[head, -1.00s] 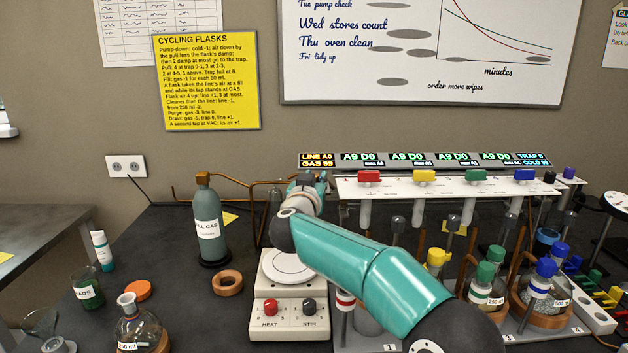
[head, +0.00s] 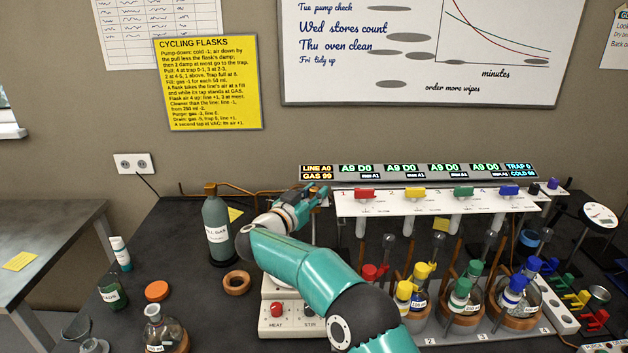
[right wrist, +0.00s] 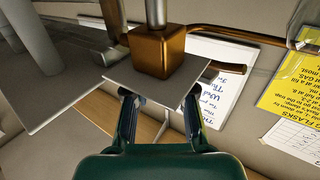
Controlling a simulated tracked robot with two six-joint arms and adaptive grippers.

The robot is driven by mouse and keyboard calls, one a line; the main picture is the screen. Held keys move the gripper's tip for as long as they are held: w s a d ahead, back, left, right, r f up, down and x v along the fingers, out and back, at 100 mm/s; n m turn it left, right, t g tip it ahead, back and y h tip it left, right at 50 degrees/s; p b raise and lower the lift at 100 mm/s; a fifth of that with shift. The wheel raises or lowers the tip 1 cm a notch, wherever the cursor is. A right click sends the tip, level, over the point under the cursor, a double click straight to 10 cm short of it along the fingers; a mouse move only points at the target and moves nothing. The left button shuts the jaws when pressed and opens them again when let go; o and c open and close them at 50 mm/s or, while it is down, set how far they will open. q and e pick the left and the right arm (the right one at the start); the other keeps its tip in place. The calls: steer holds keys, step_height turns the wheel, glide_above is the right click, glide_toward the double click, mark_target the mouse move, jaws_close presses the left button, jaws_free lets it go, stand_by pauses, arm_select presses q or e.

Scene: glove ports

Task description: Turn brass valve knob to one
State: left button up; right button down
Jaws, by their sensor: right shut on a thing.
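My right gripper (head: 318,193) is at the left end of the white valve manifold (head: 345,205), under the display strip. In the right wrist view a brass block (right wrist: 155,52) with a steel post above it sits just beyond the fingertips. A pale square plate (right wrist: 150,83) lies between block and gripper. The two dark fingers (right wrist: 161,103) reach to the plate's near side, closed on the brass valve knob, which is mostly hidden there. The knob's pointer and setting cannot be read. My left gripper is not in view.
A gas bottle (head: 217,228) stands left of my right arm. A hotplate (head: 275,318) is below the arm. Flasks with coloured caps (head: 463,296) stand under the manifold. Coloured taps (head: 415,193) line its top.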

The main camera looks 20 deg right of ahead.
steer(key=shift+r, duration=0.1)
steer(key=c, duration=1.2)
jaws_free()
steer(key=shift+a, duration=0.1)
steer(key=shift+v, duration=4)
